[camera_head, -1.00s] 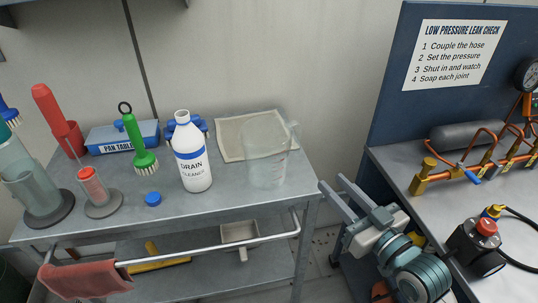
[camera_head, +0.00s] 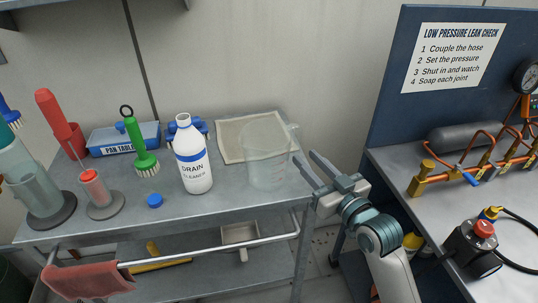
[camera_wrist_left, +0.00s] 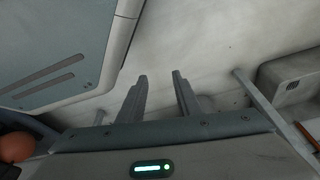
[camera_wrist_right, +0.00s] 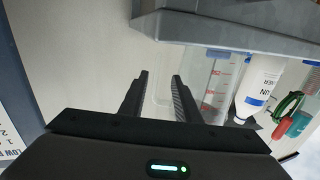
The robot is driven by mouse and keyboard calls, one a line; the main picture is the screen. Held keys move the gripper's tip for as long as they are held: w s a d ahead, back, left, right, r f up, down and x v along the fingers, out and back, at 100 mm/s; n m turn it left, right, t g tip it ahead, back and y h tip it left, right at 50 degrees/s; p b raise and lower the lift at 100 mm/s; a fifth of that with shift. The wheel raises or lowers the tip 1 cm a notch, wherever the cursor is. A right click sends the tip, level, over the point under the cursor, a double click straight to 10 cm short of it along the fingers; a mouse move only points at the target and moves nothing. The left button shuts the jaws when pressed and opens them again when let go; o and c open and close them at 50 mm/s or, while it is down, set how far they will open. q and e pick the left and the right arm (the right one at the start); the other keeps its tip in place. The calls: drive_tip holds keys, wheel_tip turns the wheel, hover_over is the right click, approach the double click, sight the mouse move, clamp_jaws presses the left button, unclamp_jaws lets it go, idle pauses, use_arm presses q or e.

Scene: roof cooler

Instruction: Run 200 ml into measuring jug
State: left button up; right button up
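The clear measuring jug (camera_head: 266,152) stands upright on the right part of the cart's top, its handle facing right. In the right wrist view the jug (camera_wrist_right: 215,85) shows red marks. A white drain cleaner bottle (camera_head: 192,160) with blue bands stands uncapped to its left; a blue cap (camera_head: 155,200) lies in front. My right gripper (camera_head: 306,158) is open just right of the jug, fingers pointing toward its handle side. A faint clear outline shows between the fingers in the right wrist view; I cannot tell whether they straddle the handle. My left gripper (camera_wrist_left: 160,77) is open and empty, outside the head view.
The metal cart (camera_head: 245,203) also holds a beige cloth (camera_head: 230,135), a green brush (camera_head: 139,147), a blue box (camera_head: 108,138) and clear cylinders at left. A rail with a red cloth (camera_head: 85,281) runs along its front. A workbench (camera_head: 410,205) with copper pipework stands right.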

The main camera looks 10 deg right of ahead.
sight(299, 145)
drive_tip(key=shift+x, duration=0.8)
use_arm(q)
drive_tip(key=shift+w+d+r, duration=0.1)
drive_tip(key=shift+w+d, duration=0.3)
drive_tip(key=shift+d, duration=0.15)
drive_tip(key=shift+s, duration=0.15)
use_arm(e)
drive_tip(key=shift+w, duration=0.1)
drive_tip(key=shift+w+r, duration=0.15)
drive_tip(key=shift+w, duration=0.1)
drive_tip(key=x, duration=0.2)
drive_tip(key=p+x, duration=0.1)
drive_tip(key=x, duration=0.1)
drive_tip(key=shift+d+r, duration=0.25)
drive_tip(key=shift+r, duration=0.05)
drive_tip(key=shift+w+a+f, duration=0.1)
drive_tip(key=shift+w+a, duration=0.05)
drive_tip(key=shift+w, duration=0.25)
use_arm(q)
drive_tip(key=shift+w+r+t, duration=0.15)
drive_tip(key=shift+w+t, duration=0.15)
drive_tip(key=shift+t, duration=0.2)
